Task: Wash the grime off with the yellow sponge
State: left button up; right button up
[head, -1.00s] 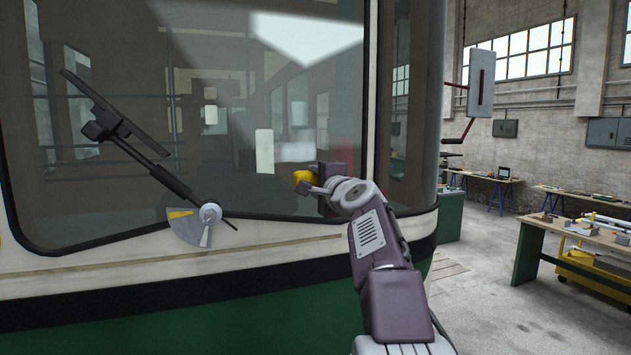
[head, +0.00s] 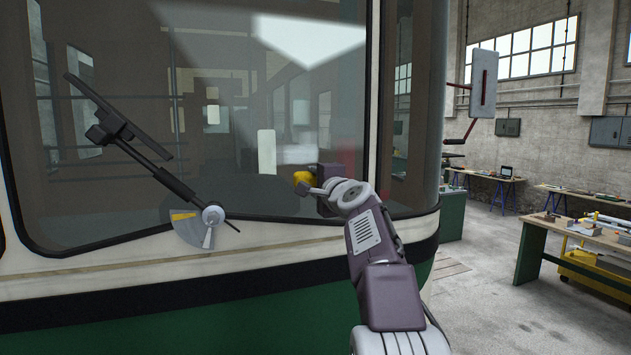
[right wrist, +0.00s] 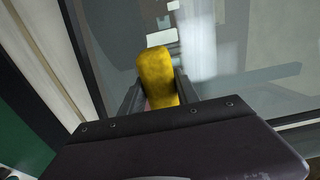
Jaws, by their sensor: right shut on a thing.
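The yellow sponge (head: 302,179) is held in my right gripper (head: 311,184) in front of the lower right part of the tram's windscreen (head: 230,130). In the right wrist view the sponge (right wrist: 158,78) stands between the two dark fingers of my right gripper (right wrist: 157,90), which is shut on it. Whether the sponge touches the glass I cannot tell. A pale, hazy patch shows on the glass above the gripper (head: 297,154) and in the right wrist view (right wrist: 197,50); whether it is grime or reflection I cannot tell. My left gripper is not in view.
A wiper arm (head: 135,145) lies across the left of the windscreen, with a pivot and a fan-shaped plate (head: 190,228) below the glass. A mirror (head: 482,82) sticks out at the right. Workbenches (head: 585,237) and a yellow trolley (head: 590,272) stand farther right.

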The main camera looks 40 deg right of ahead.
jog(key=shift+w, duration=0.1)
jog(key=shift+s+d, duration=0.3)
jog(key=shift+d, duration=0.5)
jog(key=shift+s+d, duration=0.25)
jog(key=shift+d, duration=1)
jog(key=shift+w+a, duration=0.2)
jog(key=shift+a, duration=0.5)
jog(key=shift+w+a, duration=0.2)
jog(key=shift+a, duration=0.45)
jog(key=shift+w+a, duration=0.2)
jog(key=shift+a, duration=0.5)
